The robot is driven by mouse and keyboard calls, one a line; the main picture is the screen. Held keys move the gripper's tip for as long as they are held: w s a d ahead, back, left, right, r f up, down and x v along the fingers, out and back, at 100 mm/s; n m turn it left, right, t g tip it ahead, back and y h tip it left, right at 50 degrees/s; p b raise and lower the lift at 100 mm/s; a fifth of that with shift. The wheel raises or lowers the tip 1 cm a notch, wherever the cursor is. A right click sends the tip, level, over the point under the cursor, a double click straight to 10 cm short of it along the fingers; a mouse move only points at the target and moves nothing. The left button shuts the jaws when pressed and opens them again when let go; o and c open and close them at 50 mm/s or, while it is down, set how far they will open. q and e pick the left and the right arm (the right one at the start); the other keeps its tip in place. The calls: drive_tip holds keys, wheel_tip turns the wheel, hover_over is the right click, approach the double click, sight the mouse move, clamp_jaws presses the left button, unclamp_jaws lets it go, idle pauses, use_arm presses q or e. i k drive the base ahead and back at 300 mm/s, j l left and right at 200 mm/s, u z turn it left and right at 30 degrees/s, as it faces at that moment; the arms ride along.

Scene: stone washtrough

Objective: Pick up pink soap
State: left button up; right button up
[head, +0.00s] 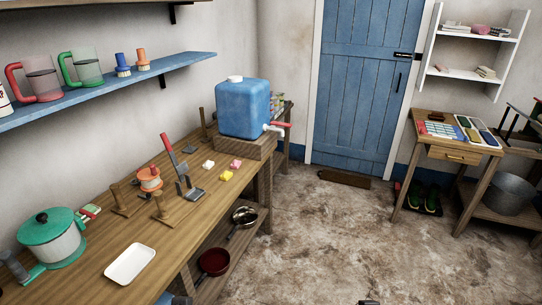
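A small pink block (235,164), which looks like the pink soap, lies on the wooden bench (165,245) near its right edge, in front of the blue water container. A white block (208,165) lies to its left and a yellow block (225,176) just in front of it. A dark piece at the bottom edge, left of centre, seems to be the tip of my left gripper (180,300). Another at the bottom edge, right of centre, seems to be my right gripper (369,302). Both are far from the pink block and mostly cut off. Their fingers cannot be made out.
A blue water container (243,108) with a tap stands behind the soaps. A red-handled metal tool (172,155) and an orange spool (149,179) stand left of them. A green pot (52,238) and white tray (130,264) are nearer. The floor to the right is open.

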sight(236, 164)
drive_tip(key=i+l+z, duration=0.35)
drive_tip(key=i, duration=0.5)
drive_tip(key=i+l+z, duration=0.1)
drive_tip(key=i+z, duration=0.25)
drive_tip(key=i, duration=0.45)
drive_tip(key=i+l+u, duration=0.1)
drive_tip(key=i+u, duration=0.4)
drive_tip(key=i+l+u, duration=0.2)
drive_tip(key=u, duration=0.3)
drive_tip(key=i+l+u, duration=0.5)
drive_tip(key=k+j, duration=0.05)
drive_tip(key=j, duration=0.05)
